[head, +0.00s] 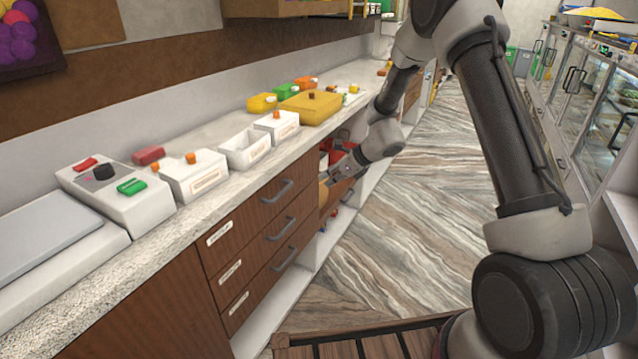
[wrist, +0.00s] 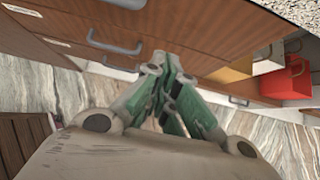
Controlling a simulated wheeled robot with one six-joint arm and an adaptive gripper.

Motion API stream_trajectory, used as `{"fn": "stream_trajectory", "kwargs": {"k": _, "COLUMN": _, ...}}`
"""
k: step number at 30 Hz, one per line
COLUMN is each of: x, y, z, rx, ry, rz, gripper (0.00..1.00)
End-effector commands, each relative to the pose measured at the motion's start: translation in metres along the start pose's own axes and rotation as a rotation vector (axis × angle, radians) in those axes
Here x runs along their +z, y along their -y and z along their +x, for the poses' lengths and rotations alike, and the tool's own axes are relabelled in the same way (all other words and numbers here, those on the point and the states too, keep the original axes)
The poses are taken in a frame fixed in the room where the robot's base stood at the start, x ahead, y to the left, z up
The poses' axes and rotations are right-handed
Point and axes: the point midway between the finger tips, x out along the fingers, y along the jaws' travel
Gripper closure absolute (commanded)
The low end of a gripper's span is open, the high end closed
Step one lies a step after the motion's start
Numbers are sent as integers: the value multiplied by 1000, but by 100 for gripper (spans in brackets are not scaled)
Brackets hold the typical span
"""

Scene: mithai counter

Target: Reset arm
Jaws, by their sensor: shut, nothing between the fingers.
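My arm reaches over the aisle in the head view, bent down towards the counter front. My gripper (head: 328,179) is beside the far end of the drawer unit (head: 243,247), near an open space under the counter. In the wrist view my gripper (wrist: 166,68) points at the wooden drawer fronts (wrist: 195,30). Its fingers are together with nothing seen between them. I cannot tell whether the fingertips touch the wood.
The countertop (head: 215,137) holds a weighing machine (head: 115,195), white bins (head: 245,148) and a yellow box (head: 311,106). A red box (wrist: 285,78) shows in the wrist view. Glass display cases (head: 580,85) line the right. The patterned aisle floor (head: 420,210) is clear.

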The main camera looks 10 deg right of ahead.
Motion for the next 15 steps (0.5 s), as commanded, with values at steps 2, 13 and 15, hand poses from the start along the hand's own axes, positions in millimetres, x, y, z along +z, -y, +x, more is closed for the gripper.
{"fn": "stream_trajectory", "kwargs": {"k": 2, "x": 0, "y": 0, "z": -5, "rx": 0, "ry": 0, "rz": -17, "gripper": 100}}
{"fn": "stream_trajectory", "kwargs": {"k": 13, "x": -61, "y": -74, "z": -60, "rx": 311, "ry": -83, "rz": -699, "gripper": 100}}
{"fn": "stream_trajectory", "kwargs": {"k": 15, "x": -66, "y": -88, "z": -91, "rx": 379, "ry": -92, "rz": -862, "gripper": 100}}
